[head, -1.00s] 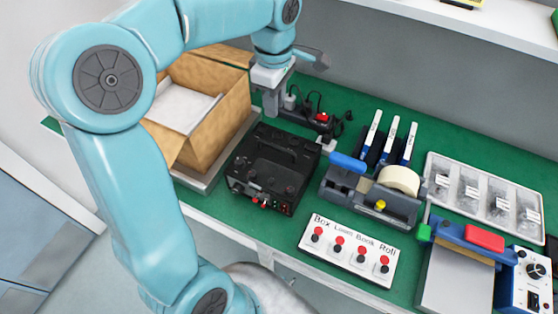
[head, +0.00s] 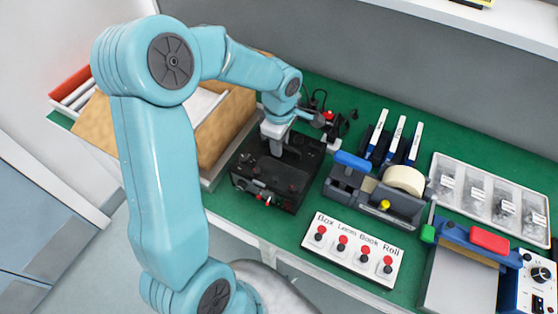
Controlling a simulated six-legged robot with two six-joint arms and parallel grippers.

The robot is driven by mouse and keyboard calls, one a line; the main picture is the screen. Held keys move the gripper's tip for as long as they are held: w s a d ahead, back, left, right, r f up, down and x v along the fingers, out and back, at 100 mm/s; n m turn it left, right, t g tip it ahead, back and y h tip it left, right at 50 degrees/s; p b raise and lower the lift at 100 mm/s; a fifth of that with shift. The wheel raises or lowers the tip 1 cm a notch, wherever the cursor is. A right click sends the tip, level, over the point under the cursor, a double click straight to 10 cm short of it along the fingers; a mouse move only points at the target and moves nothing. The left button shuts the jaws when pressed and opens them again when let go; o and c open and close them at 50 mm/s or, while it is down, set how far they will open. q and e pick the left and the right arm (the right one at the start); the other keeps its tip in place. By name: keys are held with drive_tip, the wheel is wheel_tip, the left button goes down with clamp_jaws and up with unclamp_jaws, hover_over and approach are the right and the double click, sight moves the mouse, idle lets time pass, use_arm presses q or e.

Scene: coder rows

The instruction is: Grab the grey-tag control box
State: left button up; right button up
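A black box-shaped device (head: 263,187) with a top handle and red and pale knobs on its front stands on the green bench, left of the tape dispenser. No grey tag can be made out on it. My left gripper (head: 276,152) points down over its top, at the handle, and hides part of it. Whether its fingers are apart or touch the handle is not clear. My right gripper is not in view.
An open cardboard box (head: 228,125) stands close on the left. In front is a white switch panel (head: 340,262). Further right are a compartment tray (head: 437,190) and a blue sealer-like device (head: 462,240).

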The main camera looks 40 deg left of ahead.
use_arm(q)
drive_tip(key=shift+w+f, duration=0.15)
drive_tip(key=shift+f, duration=0.35)
drive_tip(key=shift+r, duration=0.15)
drive_tip(key=shift+c, duration=0.9)
clamp_jaws()
